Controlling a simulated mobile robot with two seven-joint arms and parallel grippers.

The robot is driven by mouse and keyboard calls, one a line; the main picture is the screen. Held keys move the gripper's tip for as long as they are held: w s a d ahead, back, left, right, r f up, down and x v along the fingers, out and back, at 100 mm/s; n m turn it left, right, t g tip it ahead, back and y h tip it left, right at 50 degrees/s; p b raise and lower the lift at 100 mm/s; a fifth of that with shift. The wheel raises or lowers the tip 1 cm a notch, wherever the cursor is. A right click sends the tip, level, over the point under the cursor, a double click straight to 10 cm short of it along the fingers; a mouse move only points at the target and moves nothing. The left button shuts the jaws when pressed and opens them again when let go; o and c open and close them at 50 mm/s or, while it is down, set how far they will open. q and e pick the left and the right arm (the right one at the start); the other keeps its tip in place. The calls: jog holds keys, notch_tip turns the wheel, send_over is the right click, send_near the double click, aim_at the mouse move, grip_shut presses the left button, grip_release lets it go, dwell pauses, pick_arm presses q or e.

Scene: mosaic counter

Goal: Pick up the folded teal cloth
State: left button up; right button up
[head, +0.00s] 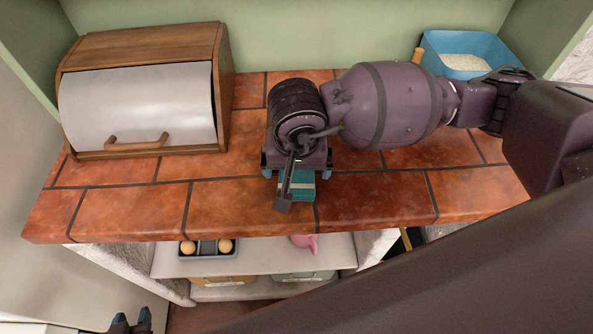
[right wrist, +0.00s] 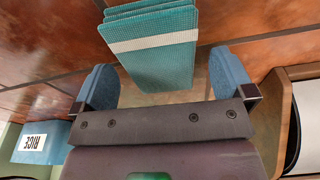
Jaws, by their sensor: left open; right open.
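The folded teal cloth (head: 301,186), with a pale stripe across it, lies on the tiled counter near its front edge. In the head view my right gripper and wrist hide much of it. My right gripper (head: 297,165) is open over the cloth, pointing down. In the right wrist view the folded cloth (right wrist: 155,65) shows its stacked layers, and one end reaches toward the gap between the blue fingers of the right gripper (right wrist: 166,88). Gaps show on both sides of it. My left gripper (head: 131,322) is open and empty, low at the bottom left, away from the counter.
A wooden bread box (head: 226,90) with a closed metal front stands at the back left. A blue bin (head: 430,56) of rice stands at the back right. Below the counter, a shelf (head: 258,257) holds a grey tray (head: 208,251) and a pink item (head: 304,242). The left front counter is clear.

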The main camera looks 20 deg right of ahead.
jog(key=shift+f, duration=0.35)
jog(key=shift+c, duration=0.2)
jog(key=c, duration=0.9)
jog(key=shift+r, duration=0.1)
notch_tip(320, 180, up, 20)
jog(key=shift+f+p, duration=0.1)
jog(key=shift+p, duration=0.65)
